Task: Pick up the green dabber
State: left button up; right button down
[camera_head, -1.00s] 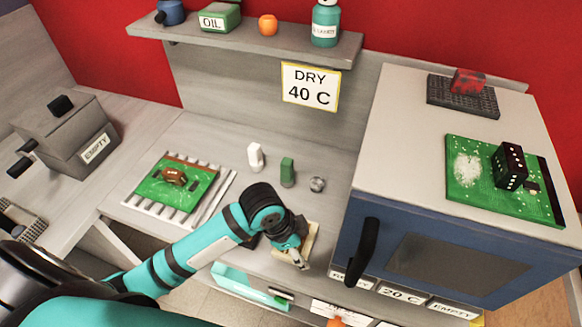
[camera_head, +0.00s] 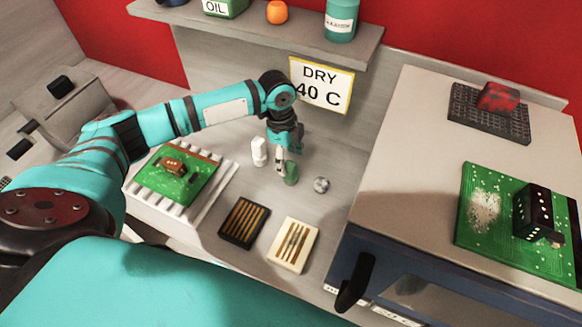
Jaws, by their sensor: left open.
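The green dabber (camera_head: 291,174) stands upright on the grey bench, right of a white dabber (camera_head: 259,151). My left gripper (camera_head: 281,165) points down at the green dabber, with its fingers at or just beside the dabber's upper left side. Its jaws are open. The fingers partly cover the dabber, and I cannot tell whether they touch it. My right gripper does not show.
A small metal knob (camera_head: 321,185) stands right of the green dabber. A dark tray (camera_head: 243,224) and a cream tray (camera_head: 293,246) lie in front. A green board (camera_head: 174,180) rests on a ribbed rack at left. The blue-fronted oven (camera_head: 420,273) is at right, the shelf (camera_head: 300,36) above.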

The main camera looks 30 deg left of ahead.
aim_at(291, 179)
pick_arm(q)
jog(key=shift+f, duration=0.4)
jog(key=shift+w+d+f, duration=0.1)
jog(key=shift+f, duration=0.2)
jog(key=f, duration=0.1)
jog(key=f+p, duration=0.1)
jog(key=f, duration=0.1)
jog(key=f+p, duration=0.1)
jog(key=shift+w+d+f, duration=0.15)
jog(key=shift+d+f, duration=0.05)
jog(key=shift+d, duration=0.1)
jog(key=shift+f, duration=0.4)
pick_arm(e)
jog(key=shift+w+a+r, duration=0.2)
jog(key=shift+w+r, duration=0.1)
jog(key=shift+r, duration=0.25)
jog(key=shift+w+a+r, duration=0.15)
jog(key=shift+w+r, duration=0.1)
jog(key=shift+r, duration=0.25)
pick_arm(q)
jog(key=shift+c, duration=0.2)
jog(key=c, duration=1.1)
grip_shut()
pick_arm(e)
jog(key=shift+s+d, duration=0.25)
